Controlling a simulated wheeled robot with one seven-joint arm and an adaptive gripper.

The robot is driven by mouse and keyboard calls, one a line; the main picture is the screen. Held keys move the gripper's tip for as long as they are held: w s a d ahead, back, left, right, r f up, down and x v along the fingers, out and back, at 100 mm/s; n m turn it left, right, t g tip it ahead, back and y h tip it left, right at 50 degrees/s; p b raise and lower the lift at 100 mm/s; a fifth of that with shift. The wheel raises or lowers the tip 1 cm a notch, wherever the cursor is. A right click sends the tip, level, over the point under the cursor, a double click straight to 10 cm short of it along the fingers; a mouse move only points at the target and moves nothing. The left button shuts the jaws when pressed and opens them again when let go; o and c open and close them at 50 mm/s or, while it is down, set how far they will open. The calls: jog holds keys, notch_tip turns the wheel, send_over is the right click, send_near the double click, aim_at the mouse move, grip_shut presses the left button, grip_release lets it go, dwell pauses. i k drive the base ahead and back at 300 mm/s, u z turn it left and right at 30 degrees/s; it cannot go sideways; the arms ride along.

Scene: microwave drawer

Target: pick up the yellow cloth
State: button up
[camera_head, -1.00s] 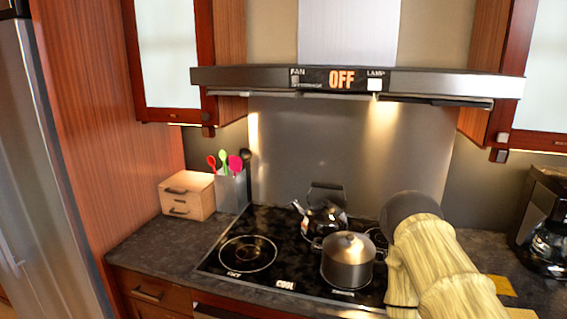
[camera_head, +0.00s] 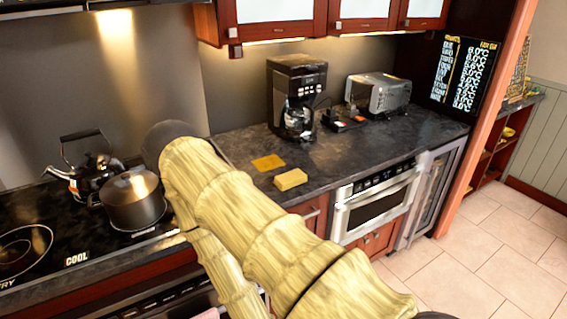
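The yellow cloth (camera_head: 268,163) lies flat on the dark countertop, between the stove and the coffee maker. A thicker yellow block, which looks like a sponge (camera_head: 290,180), lies just in front of it to the right. My wood-textured arm crosses the lower middle of the view, left of and in front of the cloth, with its dark bend over the right side of the stove. My gripper does not show in this view.
A grey pot (camera_head: 133,199) and a kettle (camera_head: 88,177) stand on the stove (camera_head: 30,275), close to my arm. A coffee maker (camera_head: 296,95) and a toaster oven (camera_head: 378,93) stand behind the cloth. Upper cabinets (camera_head: 275,12) overhang the counter. Floor (camera_head: 500,240) is clear at right.

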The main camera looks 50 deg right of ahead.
aim_at(285, 182)
jog(key=z, duration=3.2)
jog(key=i, duration=0.9)
jog(key=u, duration=2.65)
